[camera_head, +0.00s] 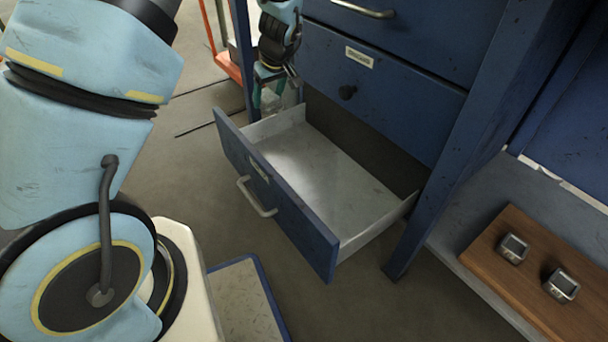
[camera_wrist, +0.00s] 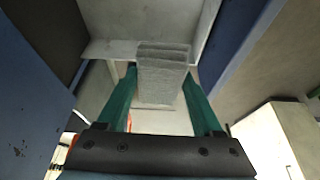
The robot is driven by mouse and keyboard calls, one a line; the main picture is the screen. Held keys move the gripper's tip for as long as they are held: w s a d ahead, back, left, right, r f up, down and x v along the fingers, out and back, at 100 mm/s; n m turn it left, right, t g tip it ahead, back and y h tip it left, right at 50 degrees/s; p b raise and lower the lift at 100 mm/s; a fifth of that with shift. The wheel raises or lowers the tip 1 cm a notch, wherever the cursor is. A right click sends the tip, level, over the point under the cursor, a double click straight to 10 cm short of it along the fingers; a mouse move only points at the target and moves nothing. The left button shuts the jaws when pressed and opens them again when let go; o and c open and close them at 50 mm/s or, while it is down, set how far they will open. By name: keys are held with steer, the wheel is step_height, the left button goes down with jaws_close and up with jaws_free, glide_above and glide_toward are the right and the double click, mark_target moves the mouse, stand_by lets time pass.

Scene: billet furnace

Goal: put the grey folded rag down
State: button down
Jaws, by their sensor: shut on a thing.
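My gripper (camera_head: 270,95) is at the left end of the open blue drawer (camera_head: 270,207), close to its side wall, with the fingers pointing down. In the wrist view, my gripper's teal fingers (camera_wrist: 161,88) are shut on the grey folded rag (camera_wrist: 163,62), a thick layered pad between the fingertips. The drawer's pale inside (camera_wrist: 140,18) shows beyond the rag. In the head view the rag is mostly hidden by the fingers. I cannot tell whether it touches the drawer. The drawer's visible floor is bare.
A blue cabinet (camera_head: 390,80) with a closed drawer stands above the open one. At right, a wooden board (camera_head: 530,275) holds two small metal-framed objects (camera_head: 513,248). An orange-red frame (camera_head: 228,66) stands behind at left. Open floor (camera_head: 205,165) lies left of the drawer.

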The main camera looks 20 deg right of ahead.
steer(key=b, duration=0.9)
glide_above(303, 158)
steer(key=s, duration=0.1)
step_height(303, 158, down, 9)
steer(key=f+b, duration=0.4)
steer(key=f, duration=0.6)
steer(key=shift+s+f, duration=0.1)
steer(key=shift+s, duration=0.1)
steer(key=shift+c, duration=0.2)
jaws_free()
steer(key=p+v, duration=0.4)
steer(key=v, duration=0.8)
steer(key=shift+p, duration=0.4)
steer(key=shift+d, duration=0.1)
